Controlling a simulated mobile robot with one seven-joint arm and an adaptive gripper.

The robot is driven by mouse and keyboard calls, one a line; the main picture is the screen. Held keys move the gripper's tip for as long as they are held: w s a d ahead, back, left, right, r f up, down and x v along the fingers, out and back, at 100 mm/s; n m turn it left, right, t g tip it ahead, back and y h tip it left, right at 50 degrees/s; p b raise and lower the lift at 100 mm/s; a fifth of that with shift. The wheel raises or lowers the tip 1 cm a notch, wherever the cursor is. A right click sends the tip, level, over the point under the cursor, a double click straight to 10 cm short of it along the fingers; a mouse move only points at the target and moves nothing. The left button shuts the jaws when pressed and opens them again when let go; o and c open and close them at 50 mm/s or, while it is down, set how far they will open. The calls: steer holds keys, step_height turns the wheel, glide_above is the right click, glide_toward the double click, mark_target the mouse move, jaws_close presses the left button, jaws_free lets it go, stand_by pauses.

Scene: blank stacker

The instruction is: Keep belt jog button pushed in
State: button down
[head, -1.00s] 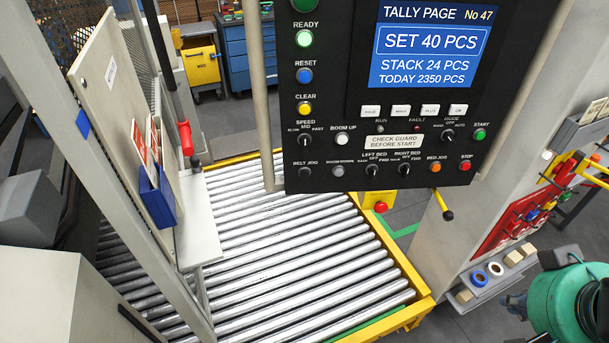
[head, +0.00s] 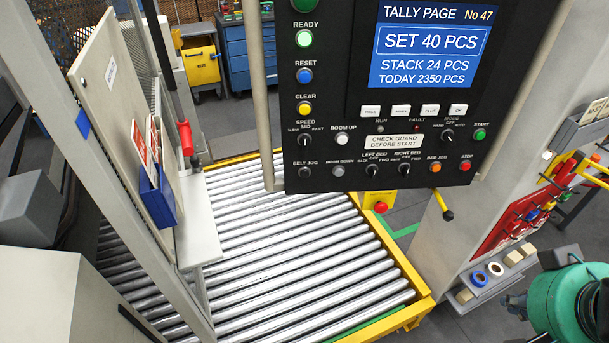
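The belt jog button (head: 304,172) is a small round black button at the lower left of the black control panel (head: 350,120) in the head view. The words BELT JOG stand just above it. Nothing covers it or touches it. Its dark face is too small to tell how deep it sits. My gripper is not in view.
A grey post (head: 262,90) stands close left of the panel. A roller conveyor (head: 290,250) with a yellow frame lies below. At left are a grey upright (head: 120,160) and a blue document holder (head: 158,195). A green rounded machine (head: 575,300) is at lower right.

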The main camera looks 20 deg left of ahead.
steer(key=shift+w+a, duration=0.1)
steer(key=shift+w, duration=0.05)
steer(key=w+a+f+n+t+h+p, duration=0.1)
steer(key=w+a+f+n+h+p, duration=0.15)
steer(key=w+a+n, duration=0.4)
steer(key=w+a+f+n+h+p, duration=0.1)
steer(key=w+a+n+h+p, duration=0.2)
steer(key=w+a, duration=0.6)
steer(key=s+a+f+n+t+y+p, duration=0.1)
steer(key=a+n, duration=0.3)
steer(key=a, duration=0.8)
steer(key=s+a+f+n+t+y+p, duration=0.1)
steer(key=s+a+f+n+t+y, duration=0.2)
steer(key=a, duration=0.9)
steer(key=shift+s+n+t+p, duration=0.3)
steer(key=shift+n+t, duration=0.1)
steer(key=shift+n, duration=0.25)
steer(key=shift+w, duration=0.1)
